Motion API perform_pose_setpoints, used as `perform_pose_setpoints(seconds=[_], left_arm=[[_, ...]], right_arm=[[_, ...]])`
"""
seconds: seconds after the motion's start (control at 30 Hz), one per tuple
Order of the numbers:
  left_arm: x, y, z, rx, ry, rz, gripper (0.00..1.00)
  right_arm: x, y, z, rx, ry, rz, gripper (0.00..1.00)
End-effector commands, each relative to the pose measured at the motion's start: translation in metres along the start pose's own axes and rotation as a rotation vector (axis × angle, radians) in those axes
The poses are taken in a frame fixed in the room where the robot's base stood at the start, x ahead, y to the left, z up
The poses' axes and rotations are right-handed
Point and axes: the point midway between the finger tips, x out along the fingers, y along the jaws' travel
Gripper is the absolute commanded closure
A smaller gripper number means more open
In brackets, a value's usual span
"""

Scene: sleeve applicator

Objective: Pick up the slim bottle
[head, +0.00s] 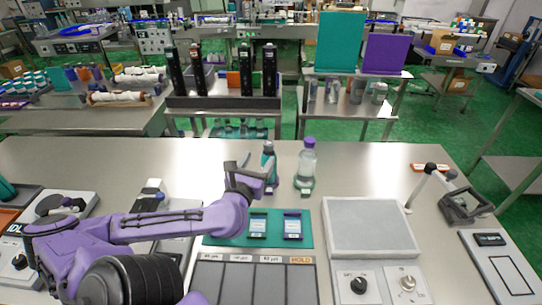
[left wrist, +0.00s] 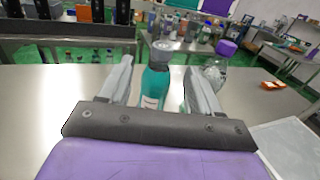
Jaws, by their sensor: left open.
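The slim bottle (head: 268,160) is teal with a grey cap and stands upright on the steel table. In the left wrist view the slim bottle (left wrist: 155,82) shows between the two fingers, with a pale label low on its body. My left gripper (head: 258,169) is open, its fingers pointing toward the bottle, one on each side of it in the picture. I cannot tell whether either finger touches it. The bottle's base is hidden behind the gripper in the left wrist view. My right gripper is in no view.
A clear bottle with a purple cap (head: 306,165) stands just right of the slim bottle. A teal mat (head: 273,235) with two small cards lies nearer. A grey plate (head: 369,226) and control boxes are at the right. The table behind the bottles is clear.

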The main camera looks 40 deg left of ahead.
Motion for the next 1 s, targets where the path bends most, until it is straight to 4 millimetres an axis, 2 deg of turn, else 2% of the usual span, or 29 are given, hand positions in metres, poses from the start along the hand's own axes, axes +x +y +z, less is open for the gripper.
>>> perform_pose_setpoints(seconds=[0.03,0.1,0.23,0.4,0.5,0.6,0.8,0.87,1.0], left_arm=[[0.006,-0.002,-0.01,0.0,-0.006,-0.006,0.37],[0.019,-0.003,-0.002,0.004,-0.004,-0.008,0.37],[0.033,-0.003,0.002,0.002,-0.002,-0.008,0.37],[0.062,-0.002,0.011,0.008,-0.003,-0.008,0.37],[0.076,-0.003,0.006,0.006,-0.002,-0.009,0.37],[0.082,-0.002,0.005,0.003,0.0,-0.007,0.37],[0.083,-0.002,0.004,0.001,0.001,-0.006,0.37],[0.083,-0.002,0.004,0.001,0.001,-0.006,0.53],[0.083,-0.002,0.004,0.001,0.001,-0.006,0.99]], right_arm=[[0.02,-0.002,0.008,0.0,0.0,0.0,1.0],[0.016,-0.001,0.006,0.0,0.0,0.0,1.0],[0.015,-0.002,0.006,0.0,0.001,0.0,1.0],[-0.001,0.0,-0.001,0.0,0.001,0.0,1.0],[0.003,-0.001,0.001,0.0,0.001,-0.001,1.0],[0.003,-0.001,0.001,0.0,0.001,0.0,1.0],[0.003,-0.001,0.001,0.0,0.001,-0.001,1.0],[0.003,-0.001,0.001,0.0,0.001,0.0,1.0],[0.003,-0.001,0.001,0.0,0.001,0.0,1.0]])
